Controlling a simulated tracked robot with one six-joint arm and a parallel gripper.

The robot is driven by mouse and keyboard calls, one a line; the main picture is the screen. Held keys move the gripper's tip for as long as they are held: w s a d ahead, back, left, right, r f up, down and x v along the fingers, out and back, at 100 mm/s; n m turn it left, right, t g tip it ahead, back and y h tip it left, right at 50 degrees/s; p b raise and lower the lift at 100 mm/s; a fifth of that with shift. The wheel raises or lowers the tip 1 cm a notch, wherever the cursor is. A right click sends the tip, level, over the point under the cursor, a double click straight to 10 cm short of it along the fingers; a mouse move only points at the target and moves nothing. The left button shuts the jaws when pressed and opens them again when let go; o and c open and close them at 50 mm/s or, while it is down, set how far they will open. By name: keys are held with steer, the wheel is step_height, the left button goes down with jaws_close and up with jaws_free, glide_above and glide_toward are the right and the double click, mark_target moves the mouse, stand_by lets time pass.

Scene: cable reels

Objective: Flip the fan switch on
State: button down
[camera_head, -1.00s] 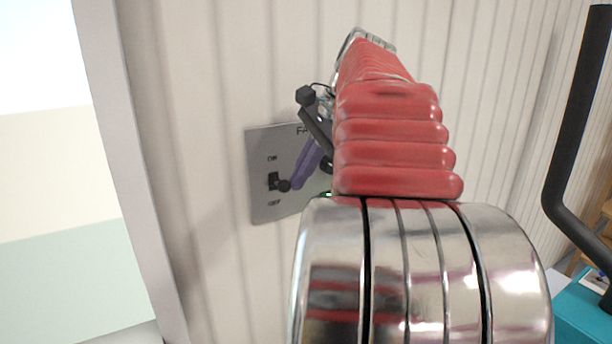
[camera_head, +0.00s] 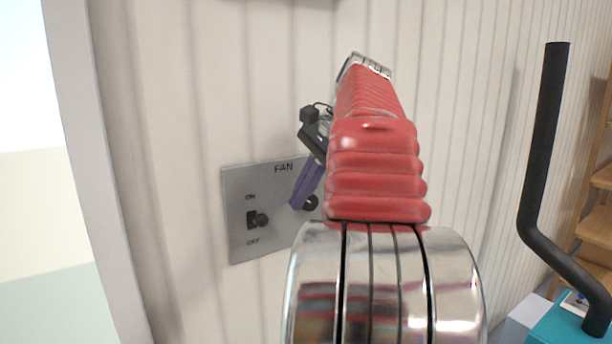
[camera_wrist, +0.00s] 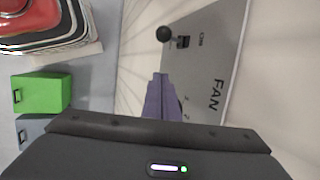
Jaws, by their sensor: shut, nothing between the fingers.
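The grey FAN plate (camera_head: 238,185) is on the ribbed wall, left of my arm in the head view. It also fills the upper right of the wrist view (camera_wrist: 217,60). Its switch (camera_head: 261,220) is a dark round-ended lever in a black slot between the ON and OFF marks. The lever end shows in the wrist view (camera_wrist: 163,33); I cannot tell firmly which way it leans. My gripper (camera_head: 295,206) has purple fingers, shut and empty. The fingertips (camera_wrist: 158,76) are right of and slightly above the lever in the head view, apart from it.
A dark round knob (camera_head: 310,203) is on the plate behind my fingers, partly hidden. A pale door or window frame (camera_head: 75,150) stands to the left. Wooden shelves (camera_head: 597,210) are at the far right. A green box (camera_wrist: 40,93) shows in the wrist view.

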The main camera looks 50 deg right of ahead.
steer(key=shift+s+d+r, duration=0.1)
steer(key=shift+d+r, duration=0.05)
steer(key=shift+r, duration=0.55)
steer(key=shift+s+d+r, duration=0.15)
steer(key=shift+d+r, duration=0.05)
steer(key=shift+r, duration=0.5)
steer(key=shift+s+d+r, duration=0.1)
steer(key=shift+d+r, duration=0.05)
steer(key=shift+r, duration=0.55)
